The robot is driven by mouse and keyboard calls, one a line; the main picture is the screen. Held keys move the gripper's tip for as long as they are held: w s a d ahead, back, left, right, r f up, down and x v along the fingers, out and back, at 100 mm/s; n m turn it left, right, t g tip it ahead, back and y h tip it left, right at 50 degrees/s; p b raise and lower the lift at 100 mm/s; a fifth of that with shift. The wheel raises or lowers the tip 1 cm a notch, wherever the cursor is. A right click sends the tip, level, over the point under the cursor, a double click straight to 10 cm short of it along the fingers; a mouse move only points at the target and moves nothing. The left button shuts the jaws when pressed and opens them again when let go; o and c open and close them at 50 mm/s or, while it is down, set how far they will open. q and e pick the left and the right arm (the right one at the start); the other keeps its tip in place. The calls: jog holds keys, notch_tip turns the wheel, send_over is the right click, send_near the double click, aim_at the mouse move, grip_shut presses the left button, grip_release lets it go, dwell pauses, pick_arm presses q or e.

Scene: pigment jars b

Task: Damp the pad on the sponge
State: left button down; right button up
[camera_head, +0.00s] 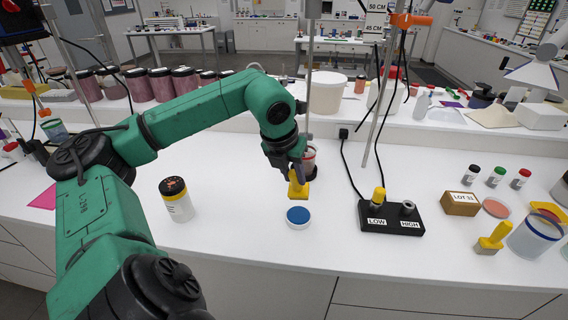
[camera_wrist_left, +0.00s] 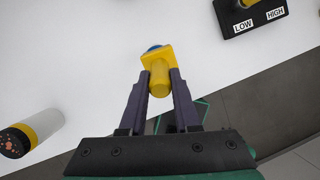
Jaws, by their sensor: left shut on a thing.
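My left gripper (camera_head: 296,168) is shut on the handle of a yellow pad (camera_head: 299,190), held upright with its wide end down. In the left wrist view the yellow handle (camera_wrist_left: 160,82) sits between the two dark fingers. A round blue sponge (camera_head: 298,215) in a low white dish (camera_head: 298,225) lies on the white bench, just in front of the pad. In the left wrist view only a sliver of blue (camera_wrist_left: 153,47) shows past the pad. The pad's underside is hidden, and I cannot tell how far it is above the sponge. My right gripper is not in view.
A black LOW/HIGH block (camera_head: 391,217) with a yellow peg stands to the right. A white jar with dark lid (camera_head: 177,200) stands to the left. Another yellow-handled tool (camera_head: 492,240) and a clear cup (camera_head: 534,236) are far right. Bare bench surrounds the sponge.

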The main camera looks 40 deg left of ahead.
aim_at(293, 196)
pick_arm(q)
jog(key=shift+w+f+b, duration=0.1)
jog(key=shift+f+b, duration=2.95)
jog(key=shift+f, duration=0.05)
jog(key=shift+r, duration=0.1)
jog(key=shift+f+b, duration=0.4)
jog(key=shift+f, duration=0.15)
notch_tip(293, 196, up, 7)
jog(key=p, duration=0.7)
jog(key=shift+r, duration=0.15)
